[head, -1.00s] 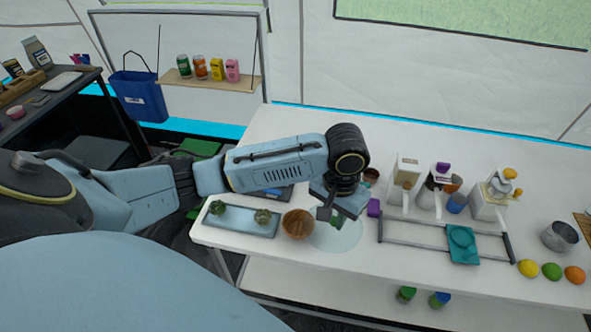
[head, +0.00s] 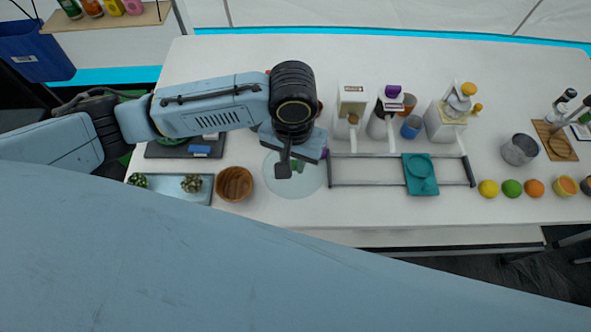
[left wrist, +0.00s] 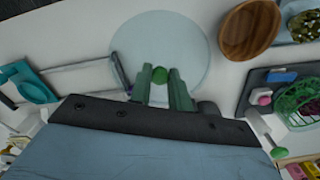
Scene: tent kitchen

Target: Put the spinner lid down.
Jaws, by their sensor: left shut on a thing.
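The spinner lid (head: 311,184) is a pale, see-through disc near the front edge of the white table. It also shows in the left wrist view (left wrist: 190,40), lying flat across the picture. My left gripper (head: 289,167) is over the lid, with the fingers pointing down. In the left wrist view the fingers (left wrist: 159,73) are shut on the lid's green knob. Whether the lid touches the table cannot be told, as the gripper hides part of it. My right gripper is in neither view.
A wooden bowl (head: 235,184) stands just left of the lid, beside a tray (head: 165,190) with small plants. A rack with grey rails (head: 370,187) and a teal piece (head: 421,180) is just right. Dispensers (head: 351,105) stand behind. A green basket (left wrist: 300,100) shows in the left wrist view.

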